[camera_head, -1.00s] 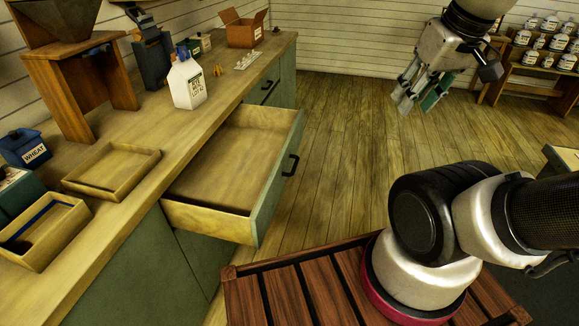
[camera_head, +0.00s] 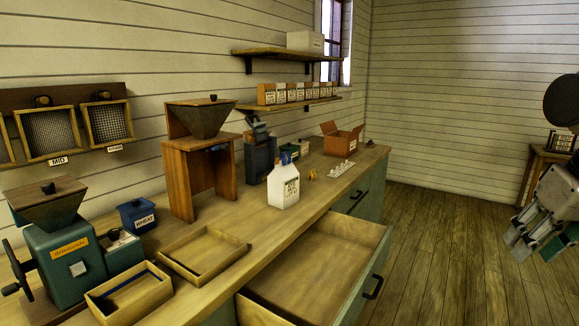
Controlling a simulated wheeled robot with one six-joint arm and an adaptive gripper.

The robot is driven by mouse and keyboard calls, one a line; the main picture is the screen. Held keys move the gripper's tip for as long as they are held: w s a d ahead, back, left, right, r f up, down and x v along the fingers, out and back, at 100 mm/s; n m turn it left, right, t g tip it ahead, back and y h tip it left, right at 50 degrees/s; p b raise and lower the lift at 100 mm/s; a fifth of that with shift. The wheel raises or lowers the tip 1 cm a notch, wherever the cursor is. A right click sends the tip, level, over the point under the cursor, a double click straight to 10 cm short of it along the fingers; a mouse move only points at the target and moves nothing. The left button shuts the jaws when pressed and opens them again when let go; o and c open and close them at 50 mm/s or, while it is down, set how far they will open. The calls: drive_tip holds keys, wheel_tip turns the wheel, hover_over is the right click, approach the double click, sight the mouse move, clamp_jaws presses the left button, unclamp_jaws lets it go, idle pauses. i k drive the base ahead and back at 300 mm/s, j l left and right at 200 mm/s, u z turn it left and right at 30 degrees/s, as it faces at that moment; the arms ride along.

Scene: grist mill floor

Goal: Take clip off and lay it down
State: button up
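My gripper (camera_head: 533,246) hangs at the right edge of the view, partly cut off, well away from the bag and over the floor side. Its fingers look apart, with a green part on the right one, and I see nothing between them.
A drawer (camera_head: 372,252) stands pulled out below the counter (camera_head: 232,222). On the counter are a shallow wooden tray (camera_head: 203,262), another tray (camera_head: 130,300), a wooden hopper stand (camera_head: 200,165), a teal grinder (camera_head: 65,255), a blue wheat box (camera_head: 137,216) and an open cardboard box (camera_head: 340,138).

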sight(285, 157)
drive_tip(key=i+l+u, duration=0.1)
drive_tip(key=u, duration=0.55)
drive_tip(key=i+l+u, duration=0.25)
drive_tip(key=l+u, duration=0.3)
drive_tip(key=l, duration=0.15)
drive_tip(key=l+u, duration=0.25)
drive_tip(key=i+l, duration=0.1)
drive_tip(key=l, duration=0.55)
drive_tip(key=i+l+u, duration=0.1)
drive_tip(key=l, duration=0.6)
drive_tip(key=l+u, duration=0.1)
drive_tip(key=l, duration=0.55)
drive_tip(key=i, duration=0.05)
